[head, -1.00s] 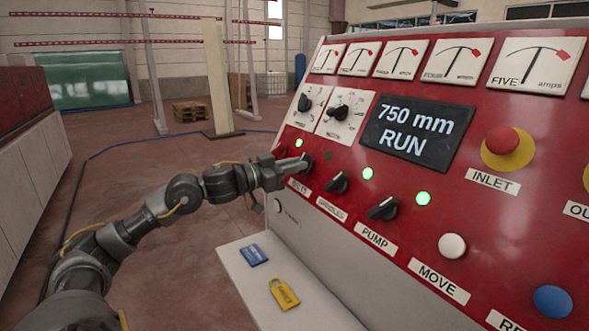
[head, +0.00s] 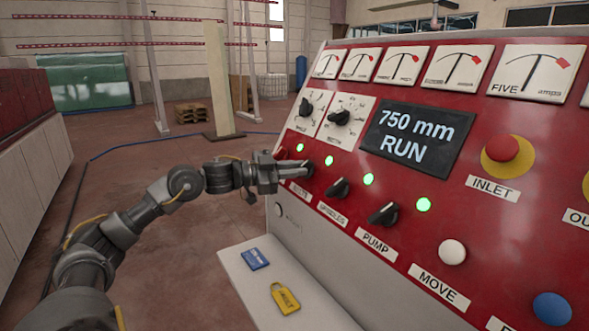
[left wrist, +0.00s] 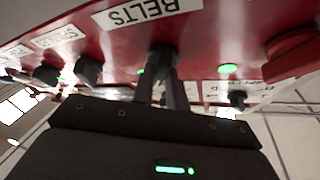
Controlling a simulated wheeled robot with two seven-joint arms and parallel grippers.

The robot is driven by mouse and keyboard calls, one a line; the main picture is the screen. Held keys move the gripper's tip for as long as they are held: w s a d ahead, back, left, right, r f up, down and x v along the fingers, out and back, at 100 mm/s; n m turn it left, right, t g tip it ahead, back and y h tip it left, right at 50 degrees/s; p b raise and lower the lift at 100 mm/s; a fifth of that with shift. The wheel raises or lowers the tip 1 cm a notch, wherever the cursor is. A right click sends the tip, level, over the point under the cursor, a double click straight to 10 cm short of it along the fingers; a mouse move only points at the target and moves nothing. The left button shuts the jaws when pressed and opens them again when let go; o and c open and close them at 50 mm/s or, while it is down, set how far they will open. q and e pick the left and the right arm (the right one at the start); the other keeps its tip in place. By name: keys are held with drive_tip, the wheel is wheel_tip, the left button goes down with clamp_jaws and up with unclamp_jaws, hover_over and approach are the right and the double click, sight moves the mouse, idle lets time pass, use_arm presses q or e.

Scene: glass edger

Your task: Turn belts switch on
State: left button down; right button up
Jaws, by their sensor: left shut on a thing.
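The black belts switch (head: 307,168) is on the red panel, at the left end of a row of knobs above the BELTS label (head: 299,191). My left gripper (head: 297,168) is shut on it and hides much of it in the head view. In the left wrist view the knob (left wrist: 163,53) sits between the fingertips under the upside-down BELTS label (left wrist: 144,12). The green lamp (head: 329,160) above and right of the switch is lit. My right gripper is not in view.
The spindles knob (head: 338,188) and pump knob (head: 383,213) stand close to the right. The display (head: 417,136) reads 750 mm RUN. Open floor lies left of the panel.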

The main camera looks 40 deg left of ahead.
use_arm(q)
drive_tip(key=c, duration=1.4)
unclamp_jaws()
drive_tip(key=b+v, duration=0.7)
drive_tip(key=v, duration=0.3)
drive_tip(key=shift+s+a+b, duration=0.25)
drive_tip(key=shift+s+b, duration=0.05)
